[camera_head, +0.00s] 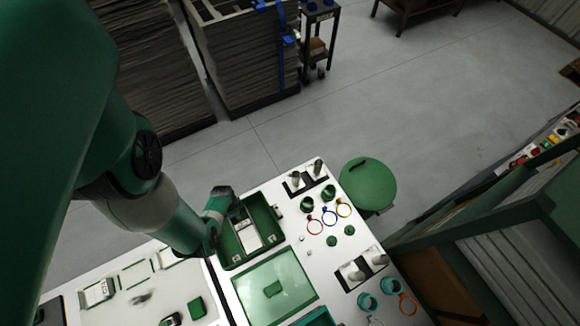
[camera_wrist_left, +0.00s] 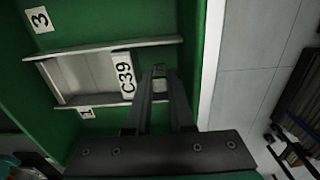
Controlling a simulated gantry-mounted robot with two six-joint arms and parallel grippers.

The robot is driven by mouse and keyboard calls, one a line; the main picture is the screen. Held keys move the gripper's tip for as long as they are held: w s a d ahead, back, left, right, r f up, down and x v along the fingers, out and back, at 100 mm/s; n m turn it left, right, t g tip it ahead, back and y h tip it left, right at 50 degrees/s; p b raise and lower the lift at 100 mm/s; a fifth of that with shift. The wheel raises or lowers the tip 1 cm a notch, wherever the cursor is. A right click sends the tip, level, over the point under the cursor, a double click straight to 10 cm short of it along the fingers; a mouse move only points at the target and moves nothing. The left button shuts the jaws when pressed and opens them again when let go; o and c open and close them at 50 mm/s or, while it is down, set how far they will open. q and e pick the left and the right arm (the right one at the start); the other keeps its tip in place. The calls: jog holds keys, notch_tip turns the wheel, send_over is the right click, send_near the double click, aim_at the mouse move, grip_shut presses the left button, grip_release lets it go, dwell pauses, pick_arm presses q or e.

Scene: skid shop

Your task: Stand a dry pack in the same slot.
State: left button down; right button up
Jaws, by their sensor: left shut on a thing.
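The green box (camera_head: 228,256) stands on the white table, with a white-framed insert (camera_head: 244,236) inside it. In the left wrist view its green floor (camera_wrist_left: 95,15) shows labels "3" and "1" and a pale framed slot (camera_wrist_left: 85,77) with a "C39" tag (camera_wrist_left: 124,77). My left gripper (camera_wrist_left: 159,80) points into the box just right of that tag, its fingers close together on a small pale piece at the tips. The piece is mostly hidden, and I cannot tell surely that it is a dry pack. In the head view my left wrist (camera_head: 218,205) is at the box's left rim.
Coloured rings (camera_head: 329,217), dark green cups and black-based holders stand to the right. A round green stool (camera_head: 367,184) is beyond the table edge. The left table (camera_head: 125,290) holds small parts.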

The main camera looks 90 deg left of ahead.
pick_arm(q)
jog(key=shift+f, duration=0.3)
dwell(0.4)
jog(key=c, duration=0.7)
grip_release()
jog(key=shift+o, duration=1.2)
jog(key=shift+w, duration=0.1)
jog(key=shift+r, duration=0.1)
